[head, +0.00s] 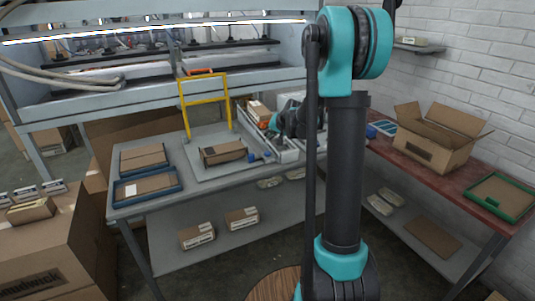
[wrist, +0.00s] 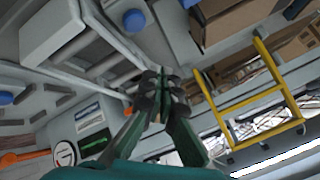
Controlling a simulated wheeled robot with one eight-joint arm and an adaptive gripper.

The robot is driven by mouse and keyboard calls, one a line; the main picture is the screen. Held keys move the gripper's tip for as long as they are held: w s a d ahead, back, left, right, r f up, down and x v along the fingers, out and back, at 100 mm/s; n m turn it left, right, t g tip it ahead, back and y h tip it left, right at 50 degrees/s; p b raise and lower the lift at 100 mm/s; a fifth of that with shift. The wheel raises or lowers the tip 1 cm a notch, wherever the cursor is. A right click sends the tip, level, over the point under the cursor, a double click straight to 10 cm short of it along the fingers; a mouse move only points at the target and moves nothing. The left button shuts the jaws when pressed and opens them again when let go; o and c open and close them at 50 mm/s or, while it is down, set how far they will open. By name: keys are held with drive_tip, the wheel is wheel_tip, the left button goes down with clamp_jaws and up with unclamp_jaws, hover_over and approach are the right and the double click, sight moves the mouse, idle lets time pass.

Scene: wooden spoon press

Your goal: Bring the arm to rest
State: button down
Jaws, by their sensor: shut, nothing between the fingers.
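My arm stands upright in the right middle of the head view, with teal joints and dark links. Its far end reaches over the grey table (head: 215,190), beside the press controls. My gripper (head: 274,128) is small and partly hidden there. In the wrist view my gripper (wrist: 160,82) has its dark fingers together at the tips, with nothing held. I cannot tell whether it touches anything.
A yellow frame (head: 181,105) stands on the table by the press. Blue trays (head: 148,187) with brown contents lie at the left. An open carton (head: 436,150) and a green tray (head: 508,194) stand on the red bench (head: 462,184). A blue knob (wrist: 134,20) is near the gripper.

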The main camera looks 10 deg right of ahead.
idle(0.4)
drive_tip(key=s+d+f+n+g+h, duration=0.1)
drive_tip(key=s+f, duration=0.2)
drive_tip(key=s, duration=1)
drive_tip(key=s+d+f+n+g+h, duration=0.1)
drive_tip(key=s+f, duration=0.1)
drive_tip(key=s, duration=1.2)
drive_tip(key=s+d+f+n+g+h, duration=0.1)
drive_tip(key=s+f+n+g, duration=0.1)
drive_tip(key=s, duration=1.2)
drive_tip(key=shift+d+f+h, duration=0.35)
drive_tip(key=shift+f+h, duration=0.05)
drive_tip(key=shift+f, duration=0.45)
